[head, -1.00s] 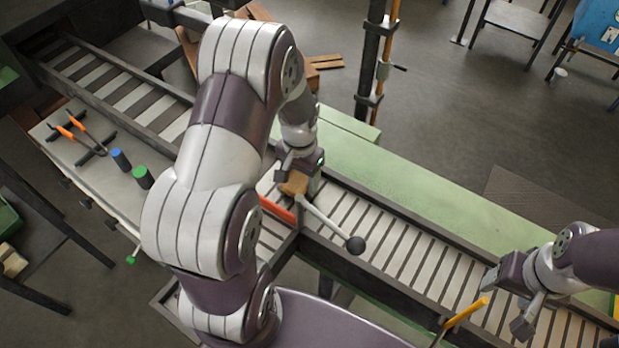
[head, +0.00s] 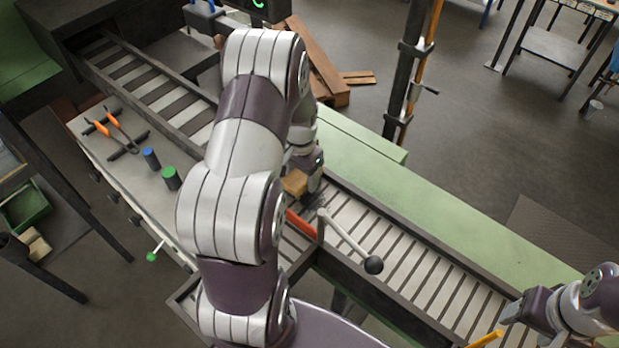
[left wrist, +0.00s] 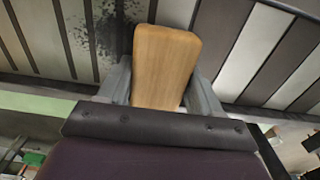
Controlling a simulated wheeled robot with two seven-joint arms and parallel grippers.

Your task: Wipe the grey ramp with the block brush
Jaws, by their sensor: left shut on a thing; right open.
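The grey ramp (head: 382,222) is a slatted, dark-railed track running diagonally across the head view. Its pale and dark slats (left wrist: 240,55) fill the top of the left wrist view. A black speckled smudge (left wrist: 103,32) lies on it left of the brush; it also shows in the head view (head: 316,201). My left gripper (head: 303,178) is shut on the block brush, whose wooden body (left wrist: 165,62) sits between its fingers over the slats. The bristles are hidden, so I cannot tell whether they touch. My right gripper (head: 522,322) is open and empty at lower right.
A lever with a black ball (head: 373,265) and a red-orange bar (head: 300,223) stand close to my left gripper. A bench with tongs (head: 108,123), a blue cylinder (head: 151,158) and a green cylinder (head: 171,178) lies left. A yellow handle (head: 486,339) is near my right gripper.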

